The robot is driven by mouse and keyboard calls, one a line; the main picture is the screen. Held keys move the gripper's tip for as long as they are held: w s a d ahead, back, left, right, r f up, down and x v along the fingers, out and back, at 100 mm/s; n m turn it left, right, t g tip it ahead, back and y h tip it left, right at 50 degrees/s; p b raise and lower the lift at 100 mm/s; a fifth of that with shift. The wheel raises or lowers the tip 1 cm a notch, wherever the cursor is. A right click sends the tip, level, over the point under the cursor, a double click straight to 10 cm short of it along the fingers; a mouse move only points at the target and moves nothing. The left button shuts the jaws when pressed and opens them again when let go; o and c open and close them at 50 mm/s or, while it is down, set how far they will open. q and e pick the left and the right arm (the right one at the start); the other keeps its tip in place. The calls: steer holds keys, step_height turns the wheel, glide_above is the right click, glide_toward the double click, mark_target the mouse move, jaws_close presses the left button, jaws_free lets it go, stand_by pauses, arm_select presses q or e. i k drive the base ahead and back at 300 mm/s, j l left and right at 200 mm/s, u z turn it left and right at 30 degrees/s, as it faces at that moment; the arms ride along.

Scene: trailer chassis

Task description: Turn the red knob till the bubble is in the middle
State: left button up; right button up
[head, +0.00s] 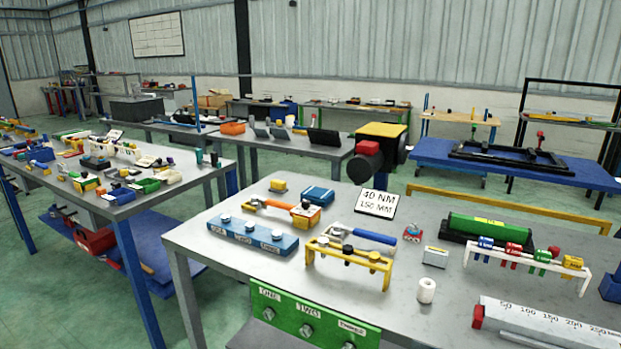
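Neither of my grippers is in view. A black trailer chassis frame (480,153) lies on a blue platform (430,149) at the back right. A small red part (541,136) stands up at the chassis's far side; it may be the red knob, but it is too small to tell. A larger red round part (367,148) sits on a black and yellow device behind the near table. I cannot make out a bubble or a level vial anywhere.
The near grey table (215,285) carries tools, a 40 NM sign (376,202), a blue socket block (252,235) and a white rack (530,262). Another cluttered table (160,200) stands left. Green floor (60,285) shows between them.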

mark_target(555, 251)
steer(key=z, duration=1.4)
steer(key=i+l, duration=0.2)
steer(key=l, duration=0.2)
steer(key=i+l, duration=0.2)
steer(key=l, duration=0.15)
